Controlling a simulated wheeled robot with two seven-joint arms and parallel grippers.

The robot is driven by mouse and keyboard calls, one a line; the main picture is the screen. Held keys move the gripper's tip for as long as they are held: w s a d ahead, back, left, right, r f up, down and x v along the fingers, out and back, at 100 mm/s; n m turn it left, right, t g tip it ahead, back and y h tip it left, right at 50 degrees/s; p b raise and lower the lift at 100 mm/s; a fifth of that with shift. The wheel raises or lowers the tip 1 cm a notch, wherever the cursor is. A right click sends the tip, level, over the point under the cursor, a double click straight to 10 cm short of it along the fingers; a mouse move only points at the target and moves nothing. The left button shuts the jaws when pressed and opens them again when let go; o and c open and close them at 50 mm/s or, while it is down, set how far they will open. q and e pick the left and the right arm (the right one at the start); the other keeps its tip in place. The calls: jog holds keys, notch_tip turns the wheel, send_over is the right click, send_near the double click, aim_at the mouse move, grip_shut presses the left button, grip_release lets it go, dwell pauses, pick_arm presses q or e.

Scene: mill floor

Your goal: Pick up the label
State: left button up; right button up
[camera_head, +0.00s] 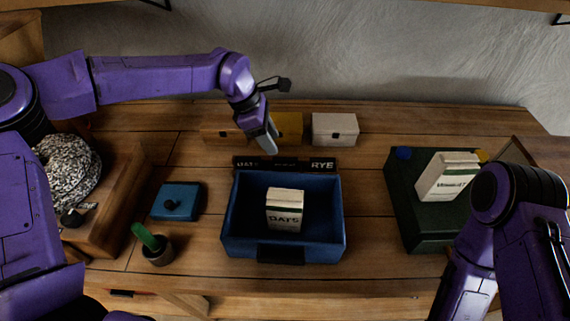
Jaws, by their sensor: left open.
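Black label strips with pale lettering lie on the table just behind the blue bin; the left label (246,164) seems to read OATS, the right label (322,165) reads RYE. I cannot tell where one ends and the other begins. My left gripper (269,147) points down above and just behind the strips, open, with nothing seen between its fingers. Its fingers partly cover the view of the table there. My right arm comes in at the lower right, and its gripper is outside the picture.
The blue bin (231,231) holds a white OATS box (285,210). A dark green bin (407,225) at right holds another white box (447,176). Yellow (290,127) and white (334,129) boxes stand behind.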

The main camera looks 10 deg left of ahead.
aim_at(285, 158)
pick_arm(q)
jog(key=shift+d+f, duration=0.3)
jog(key=shift+f, duration=0.2)
jog(key=shift+w+d+f+p, duration=0.1)
jog(key=shift+d+f+p, duration=0.1)
jog(key=shift+f+p, duration=0.15)
jog(key=p+x, duration=0.1)
jog(key=x, duration=0.3)
jog(key=shift+w+d+p, duration=0.1)
jog(key=shift+p, duration=0.2)
jog(key=shift+d+f, duration=0.1)
jog(key=shift+f, duration=0.2)
grip_shut()
